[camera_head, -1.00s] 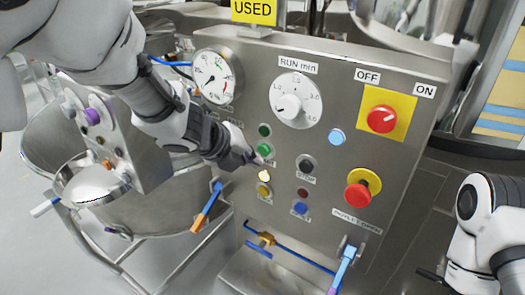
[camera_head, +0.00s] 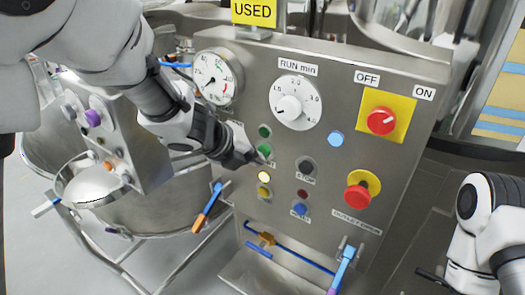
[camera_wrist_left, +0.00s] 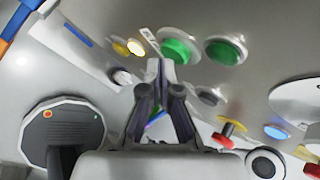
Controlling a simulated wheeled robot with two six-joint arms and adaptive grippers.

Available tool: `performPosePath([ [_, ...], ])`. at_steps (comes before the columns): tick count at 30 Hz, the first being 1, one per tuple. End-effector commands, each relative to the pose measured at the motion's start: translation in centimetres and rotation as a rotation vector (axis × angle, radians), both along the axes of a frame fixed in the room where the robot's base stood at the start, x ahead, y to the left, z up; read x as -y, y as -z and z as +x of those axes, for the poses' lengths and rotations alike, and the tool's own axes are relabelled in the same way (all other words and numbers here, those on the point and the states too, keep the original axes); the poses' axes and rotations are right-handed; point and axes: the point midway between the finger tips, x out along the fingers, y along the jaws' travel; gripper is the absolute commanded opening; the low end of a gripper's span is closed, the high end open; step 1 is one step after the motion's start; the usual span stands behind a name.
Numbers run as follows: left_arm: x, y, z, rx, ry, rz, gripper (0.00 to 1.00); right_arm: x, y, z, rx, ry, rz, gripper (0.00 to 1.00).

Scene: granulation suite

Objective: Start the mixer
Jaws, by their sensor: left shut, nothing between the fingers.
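The mixer's steel control panel (camera_head: 350,90) faces me. A green button (camera_head: 264,150) sits below a darker green lamp or button (camera_head: 265,131); a label below it is mostly covered. My left gripper (camera_head: 258,158) is shut and empty, its tips at the lower edge of the green button. In the left wrist view the tips (camera_wrist_left: 166,75) lie just beside the large green button (camera_wrist_left: 182,48); I cannot tell whether they touch.
A lit yellow lamp (camera_head: 264,177), a blue lamp (camera_head: 336,139), a RUN min dial (camera_head: 295,103), a red OFF/ON switch (camera_head: 381,121) and a red mushroom button (camera_head: 359,195) surround the area. A steel vessel (camera_head: 160,205) stands left.

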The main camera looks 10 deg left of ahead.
Motion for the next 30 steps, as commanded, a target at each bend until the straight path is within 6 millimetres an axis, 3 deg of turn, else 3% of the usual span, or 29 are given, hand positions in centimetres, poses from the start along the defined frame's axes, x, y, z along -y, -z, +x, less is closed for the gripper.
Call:
performPosePath([
  [30, 0.31, -0.02, 0.84, 0.000, 0.000, 0.000, 0.00, 0.00, -0.42, 0.00, 0.000, 0.000, 0.000, 0.00],
])
